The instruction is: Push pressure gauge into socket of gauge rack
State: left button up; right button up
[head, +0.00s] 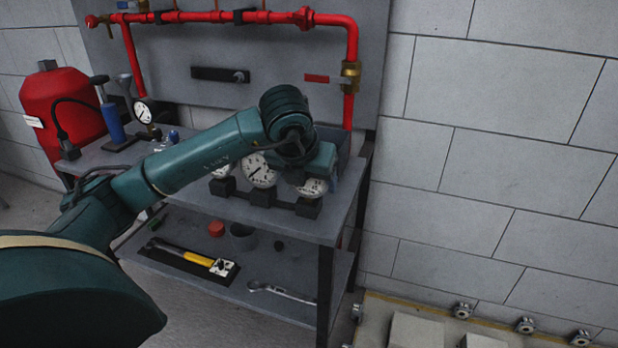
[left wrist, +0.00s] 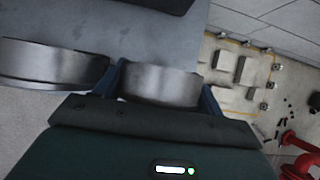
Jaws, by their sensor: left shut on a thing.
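The gauge rack (head: 285,203) is a dark bar with black socket blocks on the workbench's upper shelf. Three round white-faced gauges show above its blocks: a left one (head: 222,171), a middle one (head: 259,171) and the right pressure gauge (head: 312,188). My left gripper (head: 318,175) is shut on the right gauge from above and hides its upper part. In the left wrist view this gauge's metal case (left wrist: 160,86) sits between the two fingers, beside the middle gauge's case (left wrist: 52,62). I cannot tell how deep its stem sits in the block. My right gripper is not in view.
Red pipework (head: 240,17) and a grey panel rise behind the bench. The lower shelf holds a wrench (head: 282,292) and a yellow-handled tool (head: 185,254). A block wall bounds the right.

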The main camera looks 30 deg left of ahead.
pick_arm(q)
jog(key=o, duration=1.2)
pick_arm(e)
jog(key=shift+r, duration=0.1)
pick_arm(q)
jog(key=p+v, duration=0.2)
jog(key=v, duration=1.1)
jog(key=shift+r, duration=0.1)
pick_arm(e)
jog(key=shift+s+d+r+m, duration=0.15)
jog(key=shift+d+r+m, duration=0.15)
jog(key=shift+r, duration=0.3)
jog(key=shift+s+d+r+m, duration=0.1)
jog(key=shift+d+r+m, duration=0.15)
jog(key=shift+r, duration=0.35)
